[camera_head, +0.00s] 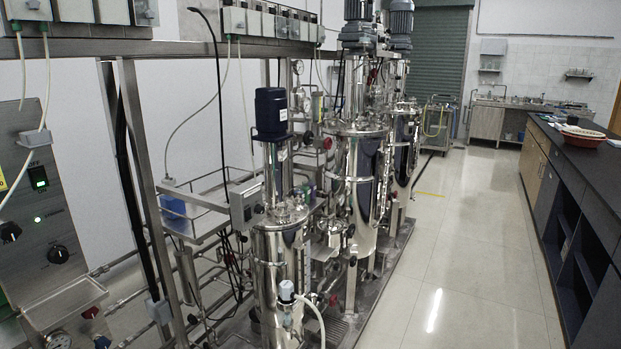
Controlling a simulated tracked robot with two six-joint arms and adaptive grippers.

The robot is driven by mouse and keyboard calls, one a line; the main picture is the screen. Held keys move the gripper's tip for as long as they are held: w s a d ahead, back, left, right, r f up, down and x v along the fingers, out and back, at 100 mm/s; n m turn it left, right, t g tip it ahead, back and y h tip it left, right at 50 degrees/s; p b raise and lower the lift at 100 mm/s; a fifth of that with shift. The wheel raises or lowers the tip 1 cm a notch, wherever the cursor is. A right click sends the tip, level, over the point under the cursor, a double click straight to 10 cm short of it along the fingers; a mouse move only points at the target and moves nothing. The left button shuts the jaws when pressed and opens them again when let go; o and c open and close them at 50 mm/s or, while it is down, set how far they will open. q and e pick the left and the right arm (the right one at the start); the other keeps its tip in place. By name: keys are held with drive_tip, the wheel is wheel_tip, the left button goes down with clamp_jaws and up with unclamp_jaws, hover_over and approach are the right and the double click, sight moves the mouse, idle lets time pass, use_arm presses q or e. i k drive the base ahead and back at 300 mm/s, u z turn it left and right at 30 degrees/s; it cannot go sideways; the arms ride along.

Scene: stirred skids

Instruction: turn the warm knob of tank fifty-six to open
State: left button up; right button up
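Several steel tanks stand on a skid: a near tank (280,265) with a dark blue motor, a taller tank (358,190) behind it, and another (405,150) farther back. No tank number is readable, so I cannot tell which is fifty-six. Small red knobs show by the taller tank (327,143), and one red knob (91,312) is low at the left, above a blue knob (102,342). Which one is the warm knob, and its setting, I cannot tell. Neither gripper is in view.
A control panel (35,215) with black knobs and green lights is at the left edge. Pipes, hoses and a steel frame (150,180) crowd the skid's left side. Open floor (460,260) lies between the skid and a dark-topped bench (590,170) at the right.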

sight(92, 312)
drive_tip(key=z, duration=0.25)
drive_tip(key=i, duration=0.6)
drive_tip(key=u, duration=2.25)
drive_tip(key=k, duration=0.9)
drive_tip(key=u, duration=0.15)
drive_tip(key=i, duration=0.9)
drive_tip(key=z, duration=0.15)
